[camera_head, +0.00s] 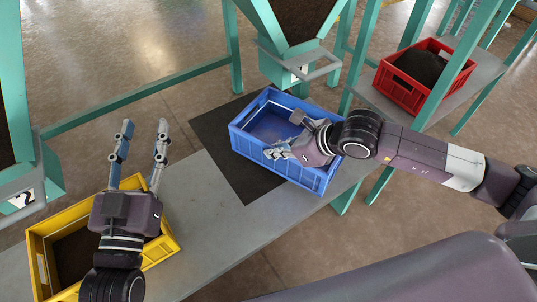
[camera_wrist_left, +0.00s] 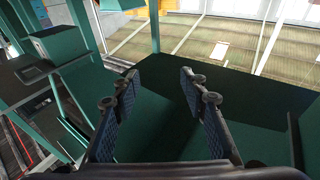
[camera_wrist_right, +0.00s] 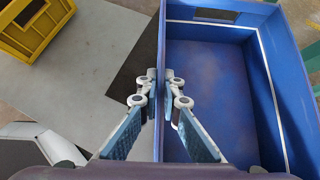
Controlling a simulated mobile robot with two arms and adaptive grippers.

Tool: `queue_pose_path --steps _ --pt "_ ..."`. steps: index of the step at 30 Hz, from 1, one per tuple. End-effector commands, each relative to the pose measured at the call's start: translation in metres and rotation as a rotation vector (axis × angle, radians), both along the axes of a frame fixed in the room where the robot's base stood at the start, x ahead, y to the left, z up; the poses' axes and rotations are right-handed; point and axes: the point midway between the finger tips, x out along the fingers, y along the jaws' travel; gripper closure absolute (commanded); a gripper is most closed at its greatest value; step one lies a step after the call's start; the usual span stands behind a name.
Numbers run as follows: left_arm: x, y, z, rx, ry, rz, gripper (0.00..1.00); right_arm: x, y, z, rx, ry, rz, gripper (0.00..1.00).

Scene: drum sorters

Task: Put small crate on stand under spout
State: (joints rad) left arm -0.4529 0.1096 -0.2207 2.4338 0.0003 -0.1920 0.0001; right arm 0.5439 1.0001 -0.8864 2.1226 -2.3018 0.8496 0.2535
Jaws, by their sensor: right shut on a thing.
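A blue crate (camera_head: 310,178) stands on the dark square pad (camera_head: 212,130) of the grey bench, below the front of the teal spout (camera_head: 298,66). It looks empty inside. My right gripper (camera_head: 288,138) is shut on the blue crate's wall; the right wrist view shows its fingers (camera_wrist_right: 159,76) on either side of that wall. My left gripper (camera_head: 143,126) is open and empty, in front of and above a yellow crate (camera_head: 40,245) at the lower left.
A red crate (camera_head: 396,88) with dark material stands on a shelf at the upper right. Teal frame posts (camera_head: 232,45) rise around the bench. Another teal spout (camera_head: 35,183) is at the left. The grey bench (camera_head: 215,235) is bare between the yellow and blue crates.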

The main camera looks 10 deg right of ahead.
Motion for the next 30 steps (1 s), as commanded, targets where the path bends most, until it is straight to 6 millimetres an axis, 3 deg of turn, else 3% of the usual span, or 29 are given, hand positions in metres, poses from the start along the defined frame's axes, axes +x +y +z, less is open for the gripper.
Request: queue_pose_path --steps 3,8,18,26,27,30 --pt "-0.001 -0.001 0.007 -0.009 -0.034 -0.002 0.6 0.014 0.011 0.001 0.002 -0.005 0.001 1.0" --pt "-0.003 -0.001 0.016 -0.019 -0.072 -0.004 0.6 0.017 0.014 -0.003 -0.002 -0.003 -0.001 1.0" --pt "-0.024 -0.002 0.065 -0.086 -0.312 -0.018 0.6 0.017 0.013 -0.033 -0.002 -0.003 -0.001 1.0" --pt "-0.026 -0.002 0.07 -0.092 -0.33 -0.018 0.6 0.017 0.013 -0.034 -0.002 -0.003 -0.001 1.0" --pt "-0.026 -0.002 0.07 -0.092 -0.33 -0.018 0.6 0.016 0.013 -0.036 -0.003 0.002 -0.002 0.92" --pt "-0.026 -0.002 0.069 -0.091 -0.329 -0.018 0.6 0.016 0.013 -0.036 -0.003 0.002 -0.002 0.81"
